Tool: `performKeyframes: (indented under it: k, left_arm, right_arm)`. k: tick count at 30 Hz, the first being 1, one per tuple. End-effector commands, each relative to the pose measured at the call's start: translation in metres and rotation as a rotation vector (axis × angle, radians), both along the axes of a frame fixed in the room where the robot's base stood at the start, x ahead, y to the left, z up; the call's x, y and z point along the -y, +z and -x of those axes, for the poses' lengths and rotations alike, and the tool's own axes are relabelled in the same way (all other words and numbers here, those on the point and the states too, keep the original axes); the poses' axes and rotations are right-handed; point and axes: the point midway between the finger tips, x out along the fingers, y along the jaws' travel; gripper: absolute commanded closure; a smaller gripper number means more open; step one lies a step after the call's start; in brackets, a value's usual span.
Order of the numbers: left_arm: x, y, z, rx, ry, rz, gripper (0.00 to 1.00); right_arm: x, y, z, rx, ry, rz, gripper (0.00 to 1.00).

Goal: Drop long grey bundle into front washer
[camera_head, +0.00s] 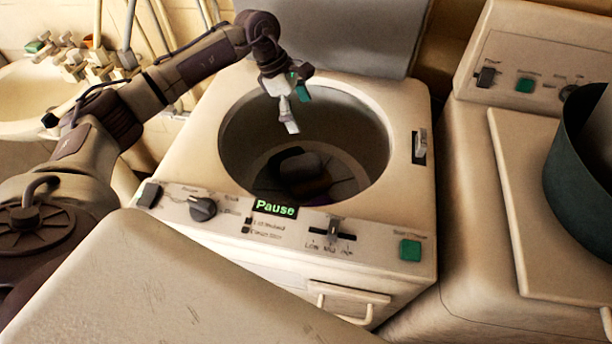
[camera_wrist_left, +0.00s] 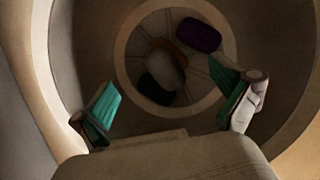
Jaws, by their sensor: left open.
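The front washer (camera_head: 400,170) stands open in the head view, its lid raised behind a round drum opening and its display reading "Pause". A long greyish bundle (camera_wrist_left: 166,68) lies at the drum bottom among other dark bundles; in the head view the pile is shadowed. My left gripper (camera_head: 293,108) hangs over the drum opening, pointing down. Its green-padded fingers are spread wide in the left wrist view (camera_wrist_left: 163,92), with nothing between them, and the bundles lie well below, apart from them. My right gripper is not in view.
A purple bundle (camera_wrist_left: 197,35) and a black bundle (camera_wrist_left: 155,88) also lie in the drum. A second machine (camera_head: 480,220) stands at right with a dark green tub (camera_head: 580,170) on it. A cluttered washbasin (camera_head: 30,85) is at the back left.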

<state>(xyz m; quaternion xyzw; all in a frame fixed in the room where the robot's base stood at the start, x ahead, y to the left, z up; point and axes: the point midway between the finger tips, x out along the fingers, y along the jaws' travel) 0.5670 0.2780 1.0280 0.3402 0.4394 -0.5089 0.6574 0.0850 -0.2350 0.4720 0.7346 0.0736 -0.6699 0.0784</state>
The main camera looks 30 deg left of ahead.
Motion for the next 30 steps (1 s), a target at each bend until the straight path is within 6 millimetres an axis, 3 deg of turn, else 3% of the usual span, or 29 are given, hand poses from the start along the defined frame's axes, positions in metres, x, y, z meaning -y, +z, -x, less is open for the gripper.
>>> performKeyframes:
  k: [5,18,24,30]
  left_arm:
    - [-0.005,0.011,0.001,0.002,0.002,-0.002,0.00]
    - [-0.037,0.092,0.009,0.004,0.002,0.000,0.00]
    - [-0.044,0.109,0.011,0.000,0.000,0.000,0.00]
    - [-0.045,0.111,0.011,0.000,0.000,0.001,0.00]
  right_arm:
    - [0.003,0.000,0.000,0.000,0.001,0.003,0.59]
    - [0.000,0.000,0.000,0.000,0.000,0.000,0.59]
    - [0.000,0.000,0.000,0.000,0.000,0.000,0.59]
    - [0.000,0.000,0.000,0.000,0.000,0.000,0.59]
